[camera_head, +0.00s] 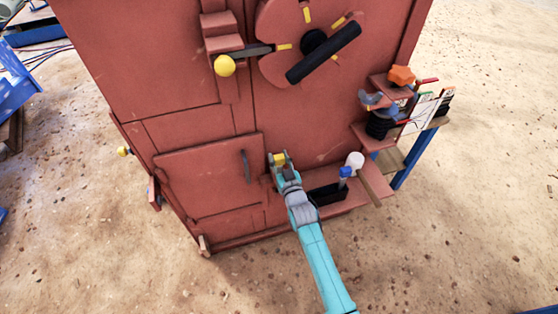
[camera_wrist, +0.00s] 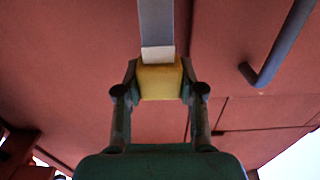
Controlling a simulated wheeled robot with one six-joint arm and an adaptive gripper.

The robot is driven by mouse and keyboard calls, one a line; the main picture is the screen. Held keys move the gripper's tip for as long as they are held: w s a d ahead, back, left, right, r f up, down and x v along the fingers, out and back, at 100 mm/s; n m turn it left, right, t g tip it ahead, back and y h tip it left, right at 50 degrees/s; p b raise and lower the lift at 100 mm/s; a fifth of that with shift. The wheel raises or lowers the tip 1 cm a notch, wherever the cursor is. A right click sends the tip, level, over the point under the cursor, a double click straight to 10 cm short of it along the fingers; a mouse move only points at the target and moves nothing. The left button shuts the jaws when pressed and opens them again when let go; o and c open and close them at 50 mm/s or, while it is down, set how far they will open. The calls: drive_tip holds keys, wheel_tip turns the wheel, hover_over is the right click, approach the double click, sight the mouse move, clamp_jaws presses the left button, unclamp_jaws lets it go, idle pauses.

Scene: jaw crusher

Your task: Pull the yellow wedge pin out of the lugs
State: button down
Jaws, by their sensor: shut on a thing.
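The yellow wedge pin shows as a yellow block (camera_head: 279,159) at the tip of my gripper (camera_head: 280,165), in front of the red machine body. In the wrist view, its yellow head (camera_wrist: 159,80) sits between my two fingers (camera_wrist: 160,95), and a grey bar runs from it to the top edge. My gripper is shut on the yellow head. I cannot make out the lugs in either view, so I cannot tell how far the pin sits in them.
A red door with a dark handle (camera_head: 245,166) lies just left of my gripper; the handle also shows in the wrist view (camera_wrist: 282,45). A ledge with a black tray (camera_head: 328,193) and a blue-capped item (camera_head: 345,173) is to the right. Sandy ground lies in front.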

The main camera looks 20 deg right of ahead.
drive_tip(key=shift+r, duration=5.5)
drive_tip(key=s+r, duration=0.1)
drive_tip(key=s, duration=1.1)
